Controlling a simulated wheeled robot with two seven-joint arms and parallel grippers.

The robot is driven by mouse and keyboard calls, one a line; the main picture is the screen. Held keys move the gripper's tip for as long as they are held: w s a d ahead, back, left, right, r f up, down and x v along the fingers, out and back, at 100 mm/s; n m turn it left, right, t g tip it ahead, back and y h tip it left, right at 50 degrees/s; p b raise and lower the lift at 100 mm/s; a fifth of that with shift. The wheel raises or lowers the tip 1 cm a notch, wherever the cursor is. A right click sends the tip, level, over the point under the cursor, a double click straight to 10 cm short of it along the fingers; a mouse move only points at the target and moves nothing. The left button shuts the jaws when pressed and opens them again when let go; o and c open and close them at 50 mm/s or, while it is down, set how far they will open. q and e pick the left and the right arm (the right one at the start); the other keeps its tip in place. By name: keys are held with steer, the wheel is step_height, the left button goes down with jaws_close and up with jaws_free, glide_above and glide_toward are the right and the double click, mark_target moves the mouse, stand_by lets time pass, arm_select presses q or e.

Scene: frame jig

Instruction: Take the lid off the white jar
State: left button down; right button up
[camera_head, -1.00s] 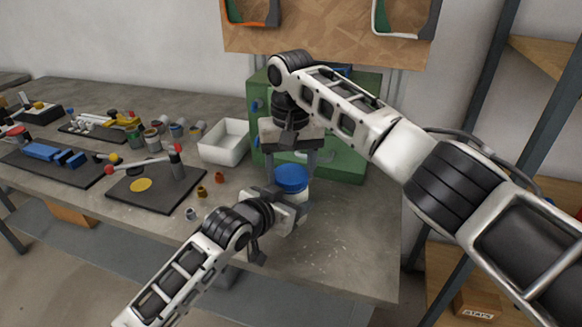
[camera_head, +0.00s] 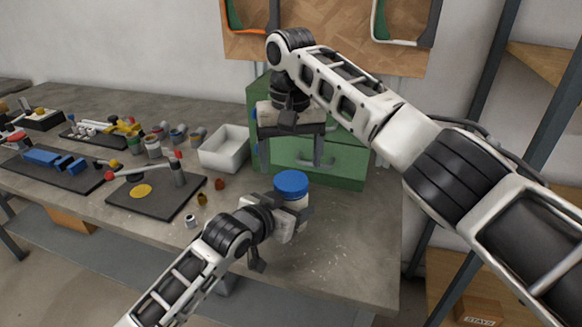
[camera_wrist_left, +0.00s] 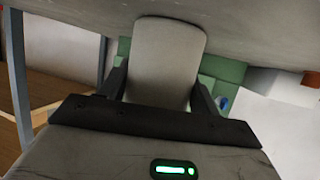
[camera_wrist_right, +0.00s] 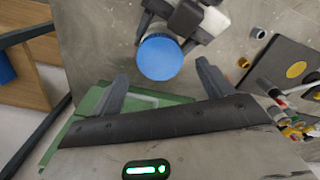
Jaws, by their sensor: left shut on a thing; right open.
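The white jar (camera_head: 296,203) stands on the right part of the workbench, with its blue lid (camera_head: 291,183) on top. My left gripper (camera_head: 296,215) is shut around the jar's body from the side. In the left wrist view the jar (camera_wrist_left: 168,65) sits between the two fingers. My right gripper (camera_head: 291,164) is open and empty, pointing down above and behind the jar. In the right wrist view the lid (camera_wrist_right: 159,57) shows beyond the fingertips, with nothing between them.
A green cabinet (camera_head: 340,160) stands behind the jar. A white bin (camera_head: 224,150) is left of it. A dark board with a yellow disc (camera_head: 141,190) and several small parts lie further left. The bench to the right of the jar (camera_head: 350,240) is clear.

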mark_target(291, 180)
step_height(291, 180, up, 3)
steer(key=m, duration=0.4)
steer(key=shift+r+m, duration=0.15)
steer(key=shift+m, duration=0.45)
step_height(291, 180, down, 8)
steer(key=shift+r, duration=0.15)
steer(key=c, duration=1)
steer(key=n, duration=0.6)
